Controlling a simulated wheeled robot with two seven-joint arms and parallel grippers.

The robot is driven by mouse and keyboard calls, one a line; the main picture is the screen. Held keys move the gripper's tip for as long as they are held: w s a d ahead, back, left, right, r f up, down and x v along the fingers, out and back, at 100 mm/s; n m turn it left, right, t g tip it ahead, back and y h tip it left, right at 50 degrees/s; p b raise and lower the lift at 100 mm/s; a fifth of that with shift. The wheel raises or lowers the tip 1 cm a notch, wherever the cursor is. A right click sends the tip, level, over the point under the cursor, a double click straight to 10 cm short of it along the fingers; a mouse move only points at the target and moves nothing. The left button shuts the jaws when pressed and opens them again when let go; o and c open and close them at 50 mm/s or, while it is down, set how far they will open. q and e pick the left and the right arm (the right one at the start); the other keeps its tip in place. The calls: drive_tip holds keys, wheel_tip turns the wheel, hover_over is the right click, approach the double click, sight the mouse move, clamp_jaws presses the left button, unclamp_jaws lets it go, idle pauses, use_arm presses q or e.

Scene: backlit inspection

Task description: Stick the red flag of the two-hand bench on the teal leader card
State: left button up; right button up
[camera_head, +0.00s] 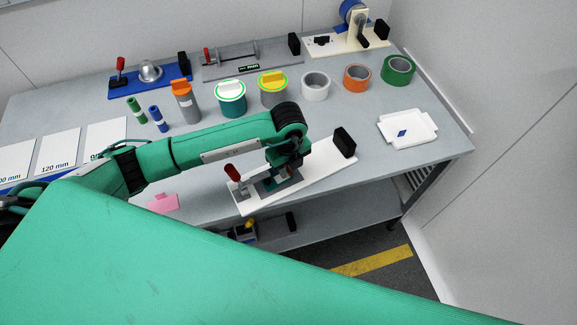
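My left arm reaches in from the left over a white bench plate (318,172) at the table's front. The plate has a red-handled lever (233,172) at its left and a black block (344,142) at its right. My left gripper (281,176) points down at the middle of this plate; its fingers are small and partly covered by my wrist, so their opening cannot be told. A small teal patch (268,184) shows beside them, perhaps the leader card. I cannot make out a separate red flag. My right gripper is out of view.
Behind stand a blue fixture (178,77), a grey fixture (225,66), a cream stand (322,47), several tubs and tape rolls. A white tray (424,128) holds a small blue piece (402,133). A pink card (163,202) lies at the front edge; white cards (58,150) lie left.

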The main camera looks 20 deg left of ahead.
use_arm(q)
drive_tip(key=shift+r, duration=0.15)
wheel_tip(320, 180, up, 14)
drive_tip(key=b, duration=0.2)
drive_tip(key=shift+f, duration=0.2)
drive_tip(key=shift+f, duration=0.1)
idle(0.7)
